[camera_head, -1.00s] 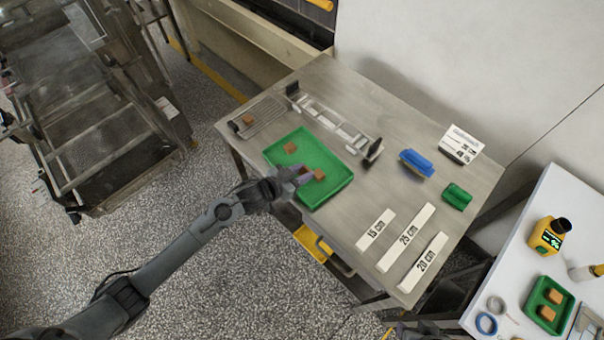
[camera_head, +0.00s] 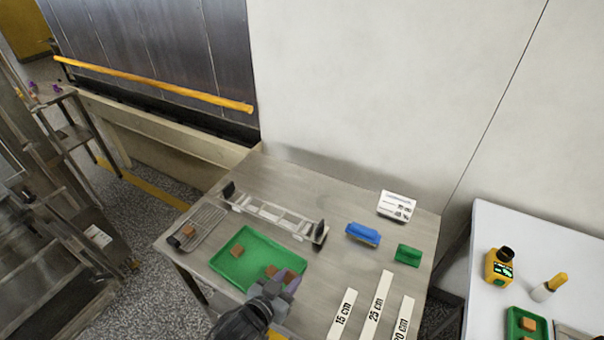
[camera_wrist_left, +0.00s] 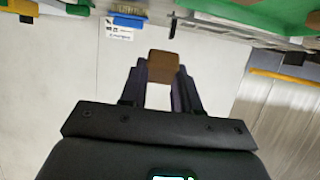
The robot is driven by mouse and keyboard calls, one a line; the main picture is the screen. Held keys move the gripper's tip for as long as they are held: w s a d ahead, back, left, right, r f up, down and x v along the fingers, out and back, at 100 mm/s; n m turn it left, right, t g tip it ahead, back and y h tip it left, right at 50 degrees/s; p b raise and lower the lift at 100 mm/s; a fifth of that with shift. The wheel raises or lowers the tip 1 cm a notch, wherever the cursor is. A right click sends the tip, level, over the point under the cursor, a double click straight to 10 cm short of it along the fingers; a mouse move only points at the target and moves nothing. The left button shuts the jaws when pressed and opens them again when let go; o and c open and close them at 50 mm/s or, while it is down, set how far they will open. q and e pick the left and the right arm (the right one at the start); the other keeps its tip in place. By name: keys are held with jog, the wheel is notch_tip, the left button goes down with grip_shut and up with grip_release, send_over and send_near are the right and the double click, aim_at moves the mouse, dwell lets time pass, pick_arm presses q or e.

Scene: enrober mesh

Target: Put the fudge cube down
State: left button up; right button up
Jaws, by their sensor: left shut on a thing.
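My left gripper (camera_head: 283,281) is over the near right part of a green tray (camera_head: 237,277) on the steel table. In the left wrist view it is shut on a brown fudge cube (camera_wrist_left: 163,66), held at the fingertips. In the head view a brown cube (camera_head: 271,271) shows at the fingers; I cannot tell whether it is the held one. Another cube (camera_head: 237,252) lies in the tray towards the back. One more cube (camera_head: 188,231) sits on a small wire mesh (camera_head: 203,227) to the left. My right gripper is not in view.
A metal frame with dark end plates (camera_head: 272,215) stands behind the tray. A blue brush (camera_head: 362,234), a green block (camera_head: 407,253) and a white card (camera_head: 397,206) are to the right. Length strips (camera_head: 377,308) lie at the front right. A white side table (camera_head: 540,240) stands beyond.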

pick_arm(q)
jog(key=s+a+r+n+t+y, duration=0.1)
jog(key=s+a+r+n+y, duration=0.2)
jog(key=a, duration=0.5)
jog(key=s+a+r+n+y, duration=0.2)
jog(key=a+r+y, duration=0.15)
jog(key=a, duration=0.35)
notch_tip(320, 180, up, 14)
jog(key=s+p, duration=0.2)
jog(key=p, duration=2.1)
jog(key=shift+s+d+p, duration=0.15)
jog(key=shift+p, duration=0.25)
jog(key=shift+r, duration=0.1)
